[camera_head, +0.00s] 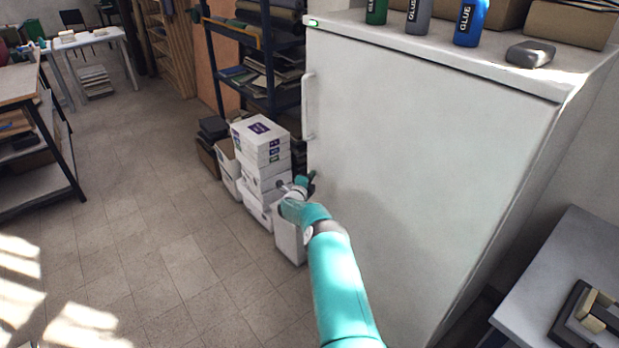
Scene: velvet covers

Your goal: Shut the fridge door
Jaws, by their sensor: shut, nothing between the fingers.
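The white fridge (590,75) stands at the right of the view. Its door (420,150) is the broad pale front face, with a vertical white handle (309,105) on its left edge. The door's top edge runs along the cabinet's top and looks flush or nearly so. I cannot tell whether a small gap is left. My teal arm reaches up from the bottom across the lower door. My gripper (307,181) is small and dark at its end, shut and empty, below the handle beside the door's left edge. I cannot tell whether it touches the door. The door's lower left part is hidden by my arm.
Stacked white boxes (260,150) stand left of the fridge, before a dark shelf rack (270,70). Glue bottles (470,22) and a grey object (530,53) sit on the fridge top. A grey table (565,265) is at lower right. The tiled floor at left is clear.

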